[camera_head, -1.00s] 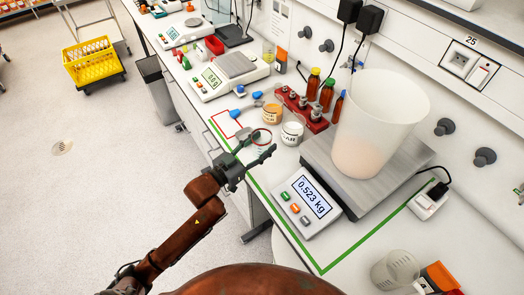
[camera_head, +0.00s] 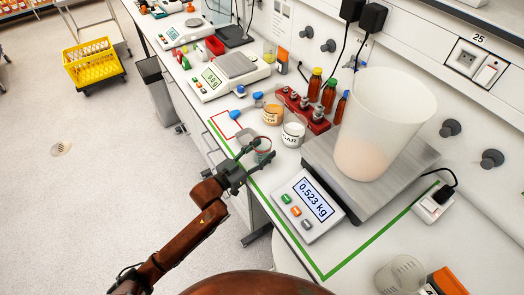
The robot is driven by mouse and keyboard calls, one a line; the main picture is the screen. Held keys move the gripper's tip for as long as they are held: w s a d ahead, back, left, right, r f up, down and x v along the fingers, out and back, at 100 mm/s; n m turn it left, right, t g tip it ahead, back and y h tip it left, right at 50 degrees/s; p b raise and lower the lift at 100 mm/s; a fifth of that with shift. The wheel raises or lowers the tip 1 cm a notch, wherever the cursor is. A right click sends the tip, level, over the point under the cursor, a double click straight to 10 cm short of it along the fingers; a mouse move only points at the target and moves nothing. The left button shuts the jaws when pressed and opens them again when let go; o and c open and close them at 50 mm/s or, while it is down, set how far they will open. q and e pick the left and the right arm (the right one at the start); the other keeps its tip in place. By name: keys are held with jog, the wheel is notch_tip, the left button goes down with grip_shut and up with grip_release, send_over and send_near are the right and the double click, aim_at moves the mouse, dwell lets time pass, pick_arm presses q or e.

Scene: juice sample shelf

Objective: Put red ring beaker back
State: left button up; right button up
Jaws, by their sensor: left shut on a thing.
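The red ring beaker (camera_head: 264,145) is a small clear glass with a reddish rim line, near the bench's front edge in the head view. My left gripper (camera_head: 258,152) is shut on it from the front, with a dark finger on each side. The beaker appears upright; I cannot tell whether its base touches the bench. A red outlined area (camera_head: 220,122) is marked on the bench, up and left of the beaker. A blue object (camera_head: 235,115) lies at its right edge. My right gripper is not in view.
Two labelled jars, one orange (camera_head: 272,114) and one white (camera_head: 293,134), stand close behind the beaker. A red rack (camera_head: 318,124) holds small bottles. A large scale (camera_head: 308,205) reading 0.523 kg carries a big translucent beaker (camera_head: 385,120). A smaller scale (camera_head: 236,66) stands farther back.

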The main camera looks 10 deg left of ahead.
pick_arm(q)
jog(key=o, duration=1.3)
jog(key=shift+f, duration=0.1)
jog(key=p+v, duration=0.1)
jog(key=v, duration=1.1)
